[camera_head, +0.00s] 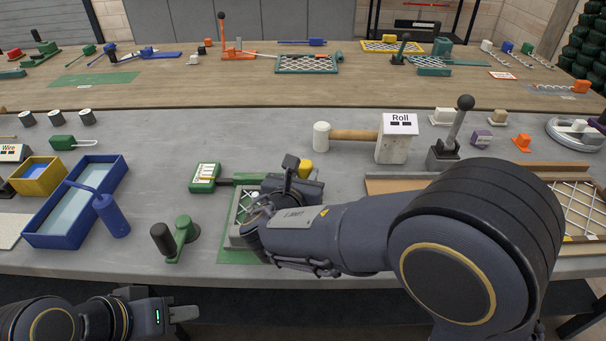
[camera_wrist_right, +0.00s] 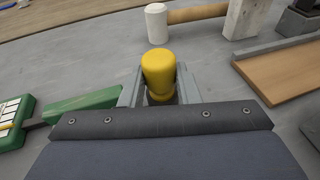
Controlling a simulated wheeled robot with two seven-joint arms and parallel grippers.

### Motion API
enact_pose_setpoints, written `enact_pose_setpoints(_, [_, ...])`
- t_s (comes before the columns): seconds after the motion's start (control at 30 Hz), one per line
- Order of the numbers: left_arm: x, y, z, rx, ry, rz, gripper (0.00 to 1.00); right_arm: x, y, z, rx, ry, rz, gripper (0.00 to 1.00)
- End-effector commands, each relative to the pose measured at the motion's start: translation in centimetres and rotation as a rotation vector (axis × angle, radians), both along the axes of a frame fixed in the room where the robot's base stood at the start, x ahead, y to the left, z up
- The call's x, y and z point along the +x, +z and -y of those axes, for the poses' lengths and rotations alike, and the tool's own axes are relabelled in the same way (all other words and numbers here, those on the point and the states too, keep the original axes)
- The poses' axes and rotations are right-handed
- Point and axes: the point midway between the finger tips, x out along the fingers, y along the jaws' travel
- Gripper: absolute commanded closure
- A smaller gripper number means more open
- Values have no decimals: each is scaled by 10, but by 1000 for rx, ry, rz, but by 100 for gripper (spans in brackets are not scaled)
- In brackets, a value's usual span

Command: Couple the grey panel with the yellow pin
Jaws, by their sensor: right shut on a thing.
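The yellow pin (camera_wrist_right: 158,70) stands between the two fingers of my right gripper (camera_wrist_right: 159,88) in the right wrist view; its rounded yellow head shows, and its lower end is hidden. In the head view a bit of the yellow pin (camera_head: 306,168) shows beside my right gripper (camera_head: 294,172), which is shut on it. A grey panel (camera_head: 236,222) with a mesh face lies on a green mat, mostly covered by my right arm. Whether the pin touches the panel is hidden. My left gripper (camera_head: 172,309) is low at the front left, away from both.
A green tool (camera_head: 205,178) extends toward the panel. A green clamp with a dark knob (camera_head: 172,242) stands left of it. A blue tray (camera_head: 75,205) is further left. A mallet (camera_head: 350,135) and a Roll block (camera_head: 393,150) lie behind. A wooden tray with mesh (camera_head: 575,205) is right.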

Motion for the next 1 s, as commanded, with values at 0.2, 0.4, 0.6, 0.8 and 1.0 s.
enact_pose_setpoints(0.2, [0,0,0,0,0,0,64,0,-2,0,-1,1,-4,64])
enact_pose_setpoints(0.4, [0,0,0,0,0,0,64,0,-1,0,0,0,-3,45])
enact_pose_setpoints(0.6, [0,0,0,0,0,0,64,-1,-1,0,0,0,-3,45])
enact_pose_setpoints(0.8, [0,1,0,0,0,0,64,-19,5,-6,2,4,-3,45])
enact_pose_setpoints(1.0, [0,2,0,0,0,0,64,-52,14,-14,1,4,-3,45])
